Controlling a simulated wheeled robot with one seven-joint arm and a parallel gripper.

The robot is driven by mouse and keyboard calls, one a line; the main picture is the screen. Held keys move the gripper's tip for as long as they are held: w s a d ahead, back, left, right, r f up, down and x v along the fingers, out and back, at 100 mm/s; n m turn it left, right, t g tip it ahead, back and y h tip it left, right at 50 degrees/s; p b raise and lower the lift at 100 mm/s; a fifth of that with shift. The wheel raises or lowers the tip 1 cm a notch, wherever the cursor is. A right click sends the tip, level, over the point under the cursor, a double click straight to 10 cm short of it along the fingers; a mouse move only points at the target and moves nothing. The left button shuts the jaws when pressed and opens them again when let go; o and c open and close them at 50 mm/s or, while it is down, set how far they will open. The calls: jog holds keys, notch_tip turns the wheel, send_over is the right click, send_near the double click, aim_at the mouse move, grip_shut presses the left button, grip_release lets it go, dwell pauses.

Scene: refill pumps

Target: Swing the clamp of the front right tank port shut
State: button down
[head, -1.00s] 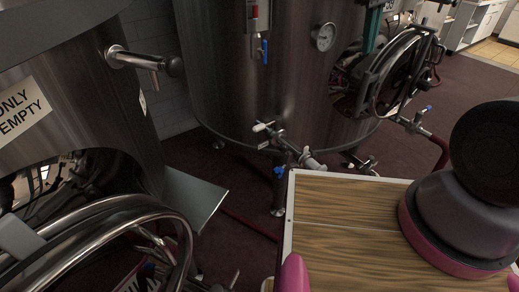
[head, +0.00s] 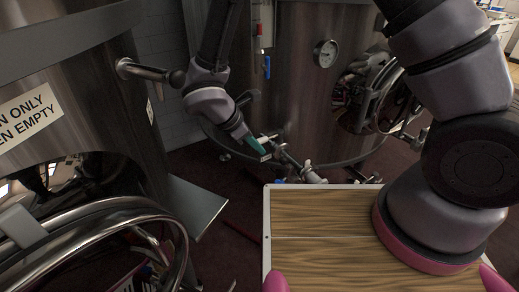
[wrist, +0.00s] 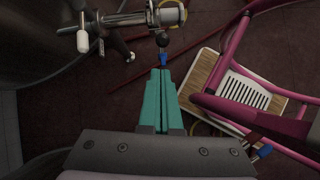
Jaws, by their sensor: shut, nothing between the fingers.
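The tank port (head: 288,157) is a steel pipe fitting low on the front of the large steel tank (head: 290,80). It also shows at the top of the wrist view (wrist: 130,20), with a white-tipped handle (wrist: 83,41) hanging from its left part and another pale-tipped lever (wrist: 130,56) beside it. I cannot tell which part is the clamp or how far it stands open. My gripper (head: 264,152) has teal fingers, shut and empty, beside the port. In the wrist view the fingertips (wrist: 160,71) point at a blue-marked valve part (wrist: 162,59) just below the fitting.
A second steel vessel (head: 80,90) with a pipe stub and a flat metal shelf (head: 195,205) stands at the left. A round hatch (head: 375,95) is on the tank's right. A pink-framed cart (wrist: 225,90) lies right of my fingers in the wrist view. Dark red floor lies below.

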jog(key=x, duration=0.8)
jog(key=shift+d+r, duration=0.1)
jog(key=shift+d, duration=0.05)
